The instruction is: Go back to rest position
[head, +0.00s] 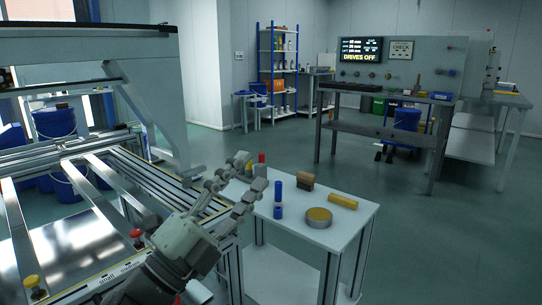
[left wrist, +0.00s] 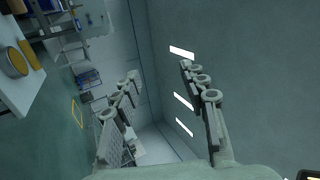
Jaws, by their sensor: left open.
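My left gripper (head: 252,172) is open, raised over the near left edge of a small white table (head: 330,228) in the head view. Its two jointed grey fingers are spread apart with nothing between them. In the left wrist view the open fingers (left wrist: 160,71) frame only far wall, ceiling lights and distant furniture. My right gripper is in neither view.
On the small table stand blue cylinders (head: 278,188), a brown block (head: 305,181), a yellow cylinder (head: 343,201) and a round yellow-topped tin (head: 318,217). A metal frame machine (head: 112,192) with yellow-and-red buttons fills the left. Open floor (head: 440,240) lies right.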

